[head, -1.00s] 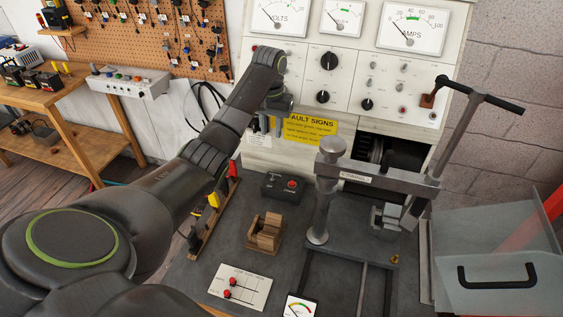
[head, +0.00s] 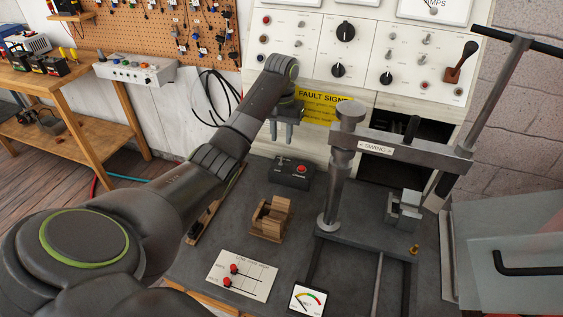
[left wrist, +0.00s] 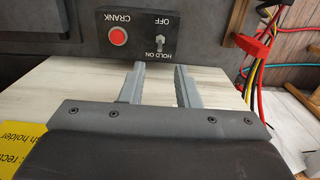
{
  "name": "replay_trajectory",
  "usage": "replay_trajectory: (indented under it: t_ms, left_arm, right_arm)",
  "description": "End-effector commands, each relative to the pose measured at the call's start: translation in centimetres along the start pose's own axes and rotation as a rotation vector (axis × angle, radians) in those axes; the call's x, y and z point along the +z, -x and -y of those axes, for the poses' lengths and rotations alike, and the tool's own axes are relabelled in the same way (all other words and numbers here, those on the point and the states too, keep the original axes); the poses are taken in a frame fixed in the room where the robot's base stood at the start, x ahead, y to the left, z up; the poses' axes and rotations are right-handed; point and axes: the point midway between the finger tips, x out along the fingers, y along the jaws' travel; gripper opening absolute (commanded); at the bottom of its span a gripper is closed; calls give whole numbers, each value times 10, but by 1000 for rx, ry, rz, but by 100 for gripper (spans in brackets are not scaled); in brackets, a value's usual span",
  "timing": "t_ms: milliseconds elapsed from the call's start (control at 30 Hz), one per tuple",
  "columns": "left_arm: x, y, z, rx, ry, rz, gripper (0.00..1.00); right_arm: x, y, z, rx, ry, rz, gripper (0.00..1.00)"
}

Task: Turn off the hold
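The black control box (head: 291,172) stands on the grey bench, with a red button in its top. In the left wrist view the box (left wrist: 103,45) appears upside down, with the red CRANK button (left wrist: 118,36) beside a small metal toggle (left wrist: 157,42) between the words OFF and HOLD ON. I cannot tell surely which way the toggle leans. My left gripper (head: 286,139) hangs fingers down above and behind the box, by the panel. Its two fingers (left wrist: 158,76) are apart with nothing between them, and clear of the toggle. My right gripper is not in view.
A steel swing-arm stand (head: 333,185) rises right of the box. A wooden block holder (head: 271,218) and a white card with red knobs (head: 240,275) are nearer. Red and yellow leads (left wrist: 260,45) hang beside the box in the wrist view. The fault-sign panel is behind.

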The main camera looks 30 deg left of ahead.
Motion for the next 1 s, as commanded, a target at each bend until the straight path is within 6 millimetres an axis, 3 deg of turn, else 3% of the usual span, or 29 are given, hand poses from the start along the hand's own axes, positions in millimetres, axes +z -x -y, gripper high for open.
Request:
replay_trajectory:
  t_ms: [33, 67, 133, 333, 500, 767, 1000]
  left_arm:
    - [1, -20, 0, 0, 0, 5, 29]
    - [1, -25, 0, 0, 0, 5, 29]
    - [2, -32, 0, 0, 0, 7, 29]
    - [1, -63, 0, 0, 1, 5, 29]
    - [1, -74, 0, 0, -1, 3, 29]
    - [1, -76, 0, 0, -1, 3, 29]
    - [1, -76, 0, 0, 0, 3, 2]
  right_arm:
    - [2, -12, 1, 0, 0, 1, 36]
    - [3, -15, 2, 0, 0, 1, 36]
    - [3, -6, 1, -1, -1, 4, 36]
    - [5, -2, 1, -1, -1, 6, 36]
    - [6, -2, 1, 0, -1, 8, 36]
    - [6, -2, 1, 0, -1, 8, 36]
    - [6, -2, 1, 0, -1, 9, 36]
